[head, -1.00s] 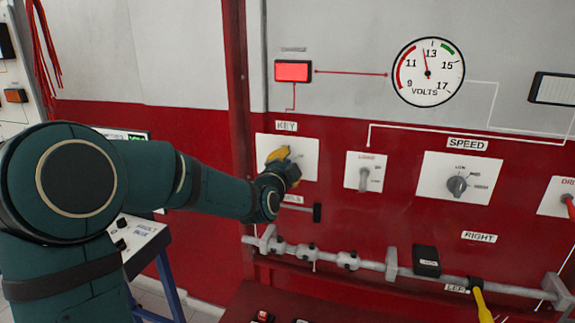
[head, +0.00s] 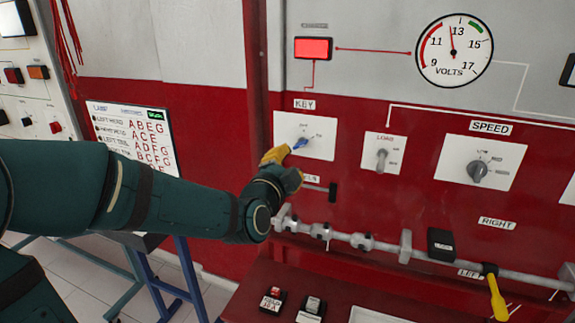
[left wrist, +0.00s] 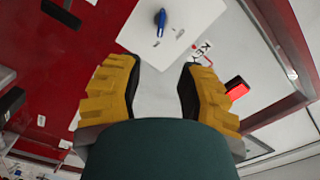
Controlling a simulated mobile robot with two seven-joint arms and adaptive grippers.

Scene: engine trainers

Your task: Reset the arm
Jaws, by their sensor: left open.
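My left arm reaches in from the left in the head view. Its yellow-fingered gripper (head: 277,157) is just below and left of the blue key (head: 299,143) on the white KEY plate (head: 318,128). In the left wrist view the two yellow fingers (left wrist: 155,92) are spread apart with nothing between them. There the blue key (left wrist: 161,18) stands on its plate beyond the fingertips, apart from them. My right gripper does not show.
A red lamp (head: 314,48), a volts gauge (head: 454,50), a LOAD switch (head: 382,159) and a SPEED knob (head: 477,172) are on the panel. A grey rail (head: 340,236) crosses below. A screen (head: 133,137) stands at left.

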